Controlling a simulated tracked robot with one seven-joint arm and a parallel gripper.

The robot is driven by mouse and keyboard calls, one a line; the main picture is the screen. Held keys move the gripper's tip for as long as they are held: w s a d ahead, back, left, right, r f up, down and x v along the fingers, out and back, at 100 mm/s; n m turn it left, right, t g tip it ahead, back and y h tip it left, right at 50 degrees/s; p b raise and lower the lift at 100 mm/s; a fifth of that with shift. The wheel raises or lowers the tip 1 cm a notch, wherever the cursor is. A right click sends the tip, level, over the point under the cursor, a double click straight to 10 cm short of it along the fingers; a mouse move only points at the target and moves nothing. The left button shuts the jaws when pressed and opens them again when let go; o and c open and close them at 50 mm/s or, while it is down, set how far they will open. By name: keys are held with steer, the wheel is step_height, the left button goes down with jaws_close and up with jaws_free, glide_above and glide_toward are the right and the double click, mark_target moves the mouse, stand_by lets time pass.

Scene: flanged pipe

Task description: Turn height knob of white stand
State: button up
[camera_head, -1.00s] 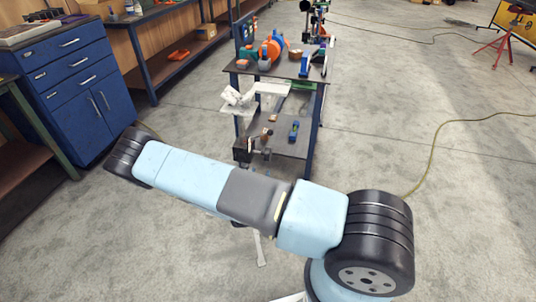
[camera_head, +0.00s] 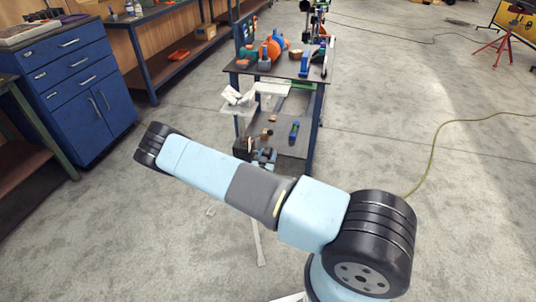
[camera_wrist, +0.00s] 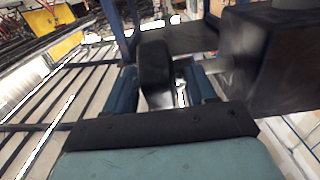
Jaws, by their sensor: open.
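The white stand is mostly hidden behind my arm in the head view; a white leg (camera_head: 259,245) shows below the arm. Its dark block (camera_head: 242,145) shows just above the arm. In the wrist view the dark block (camera_wrist: 268,60) fills the upper right, with a silver shaft (camera_wrist: 212,65) coming out of its left side. A black height knob (camera_wrist: 154,72) lies between the two teal fingers of my gripper (camera_wrist: 162,84), which is open. Gaps show beside the knob; contact is hard to tell. In the head view my gripper (camera_head: 263,156) is small and partly hidden.
A dark two-level table (camera_head: 300,75) with an orange and blue machine (camera_head: 272,46) stands just behind the stand. A blue cabinet (camera_head: 75,80) is at the left. A yellow cable (camera_head: 425,160) lies on the floor at the right. Open concrete floor surrounds the arm.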

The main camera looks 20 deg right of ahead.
steer(key=shift+w+d, duration=0.2)
steer(key=shift+w, duration=0.25)
steer(key=c, duration=1)
steer(key=shift+o, duration=0.2)
steer(key=shift+g, duration=0.4)
steer(key=g+y, duration=0.2)
steer(key=shift+w+d+r+g, duration=0.1)
steer(key=shift+w+g, duration=0.05)
steer(key=shift+g, duration=0.25)
steer(key=shift+w+g+y, duration=0.1)
steer(key=shift+g+y, duration=0.8)
steer(key=shift+g, duration=0.7)
